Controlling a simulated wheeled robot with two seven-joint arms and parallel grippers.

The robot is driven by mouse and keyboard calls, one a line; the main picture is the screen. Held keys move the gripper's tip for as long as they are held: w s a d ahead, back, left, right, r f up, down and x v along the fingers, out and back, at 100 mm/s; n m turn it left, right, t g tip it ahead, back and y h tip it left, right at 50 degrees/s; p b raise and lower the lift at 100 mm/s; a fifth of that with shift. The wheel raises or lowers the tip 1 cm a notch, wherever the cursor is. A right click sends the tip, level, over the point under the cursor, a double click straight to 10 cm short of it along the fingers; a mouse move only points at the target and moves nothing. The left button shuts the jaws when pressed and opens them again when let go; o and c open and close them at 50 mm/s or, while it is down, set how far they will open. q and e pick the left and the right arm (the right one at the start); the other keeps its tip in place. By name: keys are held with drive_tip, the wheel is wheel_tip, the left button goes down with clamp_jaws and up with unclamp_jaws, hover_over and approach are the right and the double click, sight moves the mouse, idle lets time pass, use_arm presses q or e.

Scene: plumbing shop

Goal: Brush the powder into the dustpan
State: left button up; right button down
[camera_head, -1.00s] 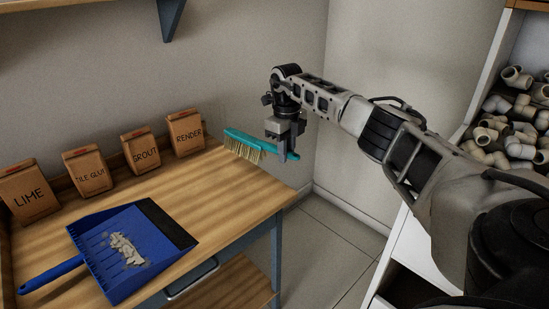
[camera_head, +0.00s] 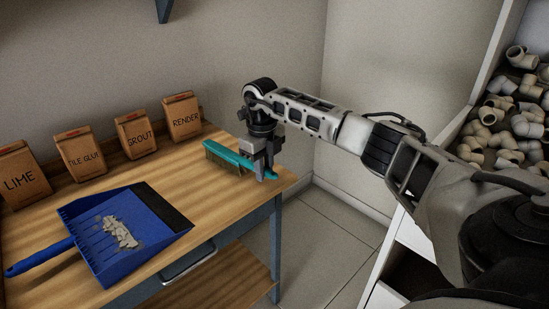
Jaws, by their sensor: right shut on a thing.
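A blue dustpan (camera_head: 160,213) lies on the wooden workbench, its handle to the left and its dark lip to the right. Pale grey powder (camera_head: 122,232) lies in clumps inside the pan. My right gripper (camera_head: 264,172) is shut on the handle of a teal brush (camera_head: 226,153) at the bench's right end. The brush's bristles point down, close to the bench top; I cannot tell whether they touch it. The brush is apart from the dustpan. My left gripper is not in view.
Paper bags marked lime (camera_head: 20,177), tile glue (camera_head: 80,153), grout (camera_head: 136,135) and render (camera_head: 182,116) stand along the bench's back edge. The bench top (camera_head: 205,185) is bare between dustpan and brush. A shelf of pipe fittings (camera_head: 500,120) stands at right.

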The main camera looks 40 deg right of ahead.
drive_tip(key=s+a+p, duration=0.2)
drive_tip(key=a, duration=1.3)
drive_tip(key=s+a+p, duration=0.2)
drive_tip(key=a, duration=1.2)
use_arm(q)
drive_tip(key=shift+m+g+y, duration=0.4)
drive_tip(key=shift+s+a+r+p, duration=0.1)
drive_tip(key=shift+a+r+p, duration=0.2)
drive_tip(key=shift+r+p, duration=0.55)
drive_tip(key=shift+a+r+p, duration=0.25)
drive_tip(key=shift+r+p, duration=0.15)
drive_tip(key=shift+p, duration=0.75)
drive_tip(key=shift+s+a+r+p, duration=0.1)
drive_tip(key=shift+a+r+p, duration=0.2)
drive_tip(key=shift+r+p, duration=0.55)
use_arm(e)
drive_tip(key=d+r, duration=0.5)
drive_tip(key=r, duration=0.4)
drive_tip(key=shift+w+d+r, duration=0.2)
drive_tip(key=shift+w+d, duration=0.2)
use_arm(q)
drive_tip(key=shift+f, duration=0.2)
